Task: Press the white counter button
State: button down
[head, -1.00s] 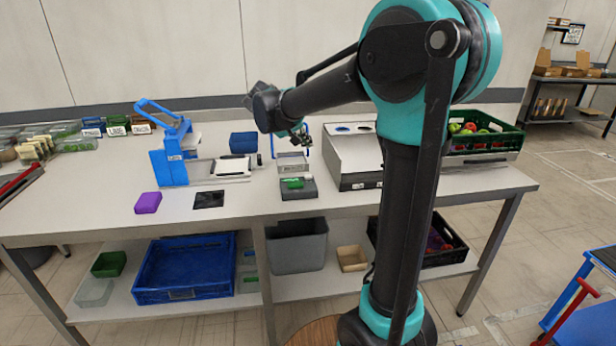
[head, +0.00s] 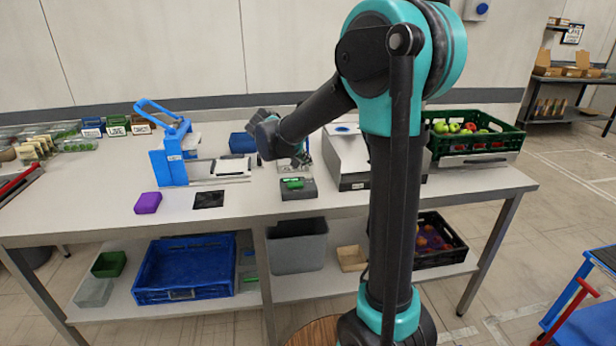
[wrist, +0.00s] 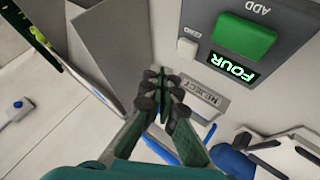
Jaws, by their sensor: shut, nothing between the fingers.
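The counter (head: 299,194) is a dark grey box on the bench, with a green button on top. In the wrist view the counter (wrist: 292,20) has a large green button (wrist: 243,36) beside the word ADD, and a lit display (wrist: 233,68) reading FOUR. A small white button (wrist: 187,50) sits near the counter's corner, beside the display. It is too small to make out in the head view. My gripper (wrist: 163,78) is shut and empty, its fingertips beside the white button in the picture and apart from it. In the head view my gripper (head: 302,160) is above and behind the counter.
A REJECT label (wrist: 202,98) lies close to my fingers. A blue device (head: 172,165), purple block (head: 148,203) and black pad (head: 208,200) stand left of the counter. A grey-white box (head: 346,158) and a green crate (head: 470,146) of produce stand right.

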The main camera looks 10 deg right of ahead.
aim_at(306, 176)
jog(key=shift+f, duration=1)
jog(key=shift+f, duration=0.15)
dwell(0.7)
jog(key=shift+f, duration=0.25)
jog(key=shift+f, duration=0.55)
dwell(0.7)
dwell(0.3)
jog(key=shift+r, duration=0.95)
jog(key=shift+r, duration=2.55)
